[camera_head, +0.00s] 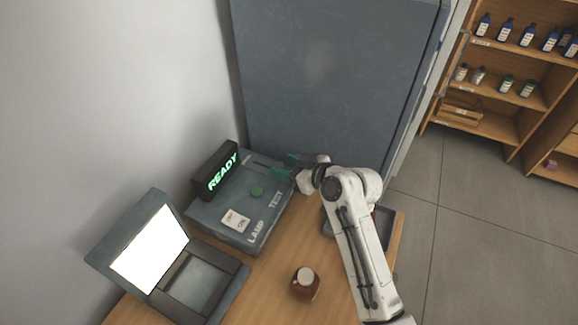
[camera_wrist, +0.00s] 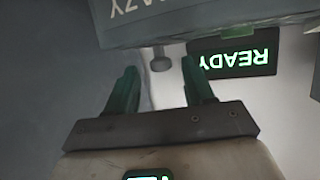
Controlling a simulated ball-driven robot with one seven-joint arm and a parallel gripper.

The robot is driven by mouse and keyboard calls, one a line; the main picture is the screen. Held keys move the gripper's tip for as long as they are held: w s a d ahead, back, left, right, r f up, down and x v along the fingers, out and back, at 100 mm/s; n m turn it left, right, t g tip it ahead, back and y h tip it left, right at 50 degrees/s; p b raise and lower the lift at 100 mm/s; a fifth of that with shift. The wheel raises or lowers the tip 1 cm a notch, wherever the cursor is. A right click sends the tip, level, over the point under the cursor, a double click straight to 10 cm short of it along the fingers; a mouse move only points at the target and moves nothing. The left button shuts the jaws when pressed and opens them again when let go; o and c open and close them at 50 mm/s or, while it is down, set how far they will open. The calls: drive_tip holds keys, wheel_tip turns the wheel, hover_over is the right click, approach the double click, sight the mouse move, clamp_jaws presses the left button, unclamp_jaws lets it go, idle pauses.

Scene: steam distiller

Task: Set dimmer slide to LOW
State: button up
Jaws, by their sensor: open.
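The grey-blue control box (camera_head: 225,215) stands on the wooden table. It carries a lit READY display (camera_head: 222,172), a green button (camera_head: 256,191), a white OFF/ON plate (camera_head: 236,220) and LAMP TEST lettering. My gripper (camera_head: 276,165) is open over the box's back right part, with green fingers. In the wrist view, my gripper (camera_wrist: 161,68) has a small grey knob (camera_wrist: 161,63) between and beyond its fingertips. The knob may be the dimmer slide; I cannot tell its setting, nor whether a finger touches it. The READY display (camera_wrist: 236,58) appears upside down there.
A case with a bright white panel (camera_head: 150,250) stands at the left. A brown jar (camera_head: 305,284) with a pale lid stands on the table (camera_head: 268,284). A dark tray (camera_head: 383,221) lies partly behind my arm. A tall grey-blue cabinet (camera_head: 330,90) stands behind.

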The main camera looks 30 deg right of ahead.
drive_tip(key=shift+s, duration=0.1)
drive_tip(key=b+v, duration=0.1)
drive_tip(key=v, duration=0.9)
drive_tip(key=shift+s+d+b, duration=0.15)
drive_tip(key=shift+s+b, duration=0.1)
drive_tip(key=shift+b, duration=0.15)
drive_tip(key=shift+r, duration=0.15)
